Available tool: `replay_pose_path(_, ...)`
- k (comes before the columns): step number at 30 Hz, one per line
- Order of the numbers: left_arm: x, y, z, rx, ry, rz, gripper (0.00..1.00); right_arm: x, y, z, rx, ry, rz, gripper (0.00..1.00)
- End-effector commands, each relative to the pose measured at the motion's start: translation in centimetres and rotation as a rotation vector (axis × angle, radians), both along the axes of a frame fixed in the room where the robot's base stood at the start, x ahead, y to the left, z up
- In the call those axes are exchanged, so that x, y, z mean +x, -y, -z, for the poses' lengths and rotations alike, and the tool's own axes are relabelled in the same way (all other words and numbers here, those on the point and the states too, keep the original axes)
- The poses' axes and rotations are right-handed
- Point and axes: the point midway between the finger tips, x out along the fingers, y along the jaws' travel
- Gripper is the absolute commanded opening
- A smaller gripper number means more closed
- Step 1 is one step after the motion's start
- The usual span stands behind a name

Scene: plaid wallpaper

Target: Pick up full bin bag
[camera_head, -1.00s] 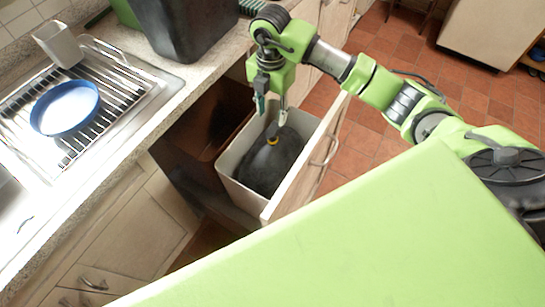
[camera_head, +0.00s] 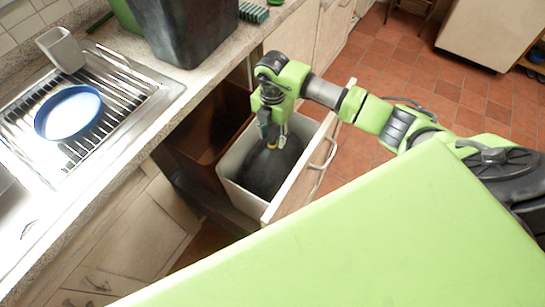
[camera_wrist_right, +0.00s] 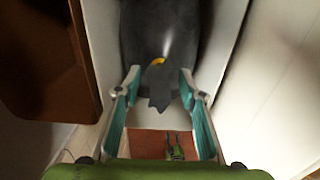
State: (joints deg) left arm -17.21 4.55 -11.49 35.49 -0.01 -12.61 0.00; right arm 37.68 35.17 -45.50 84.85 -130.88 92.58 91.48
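The dark full bin bag (camera_head: 268,174) sits inside a white bin (camera_head: 238,197) in the pulled-out cabinet drawer. In the right wrist view, the bag (camera_wrist_right: 188,30) has a yellow tie at its neck and a loose dark end above it. My right gripper (camera_head: 273,138) is just above the bag at its neck. In the right wrist view, my right gripper's (camera_wrist_right: 160,85) two fingers are apart, on either side of the bag's loose end, not closed on it. My left gripper is not in view.
The drawer front (camera_head: 298,185) stands beside the bin. The counter (camera_head: 205,72) to the left holds a dish rack with a blue-rimmed bowl (camera_head: 68,112) and a large dark container (camera_head: 190,30).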

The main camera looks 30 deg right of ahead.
Motion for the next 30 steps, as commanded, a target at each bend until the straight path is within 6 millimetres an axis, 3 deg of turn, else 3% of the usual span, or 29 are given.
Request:
replay_pose_path(1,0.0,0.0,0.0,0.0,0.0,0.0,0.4,0.0,0.0,0.0,0.0,0.0,0.0,0.23)
replay_pose_path(3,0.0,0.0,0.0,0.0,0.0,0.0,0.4,0.0,0.0,0.0,0.0,0.0,0.0,0.04)
replay_pose_path(4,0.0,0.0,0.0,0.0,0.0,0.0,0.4,0.0,0.0,0.0,0.0,0.0,0.0,0.0)
replay_pose_path(20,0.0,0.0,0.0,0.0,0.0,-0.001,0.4,0.3,0.0,-0.8,0.002,0.008,0.001,0.0)
replay_pose_path(26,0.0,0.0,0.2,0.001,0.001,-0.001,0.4,0.3,0.0,-2.8,0.001,0.01,0.0,0.0)
replay_pose_path(30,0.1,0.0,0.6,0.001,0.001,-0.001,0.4,0.4,0.0,-5.5,0.002,0.012,0.0,0.0)
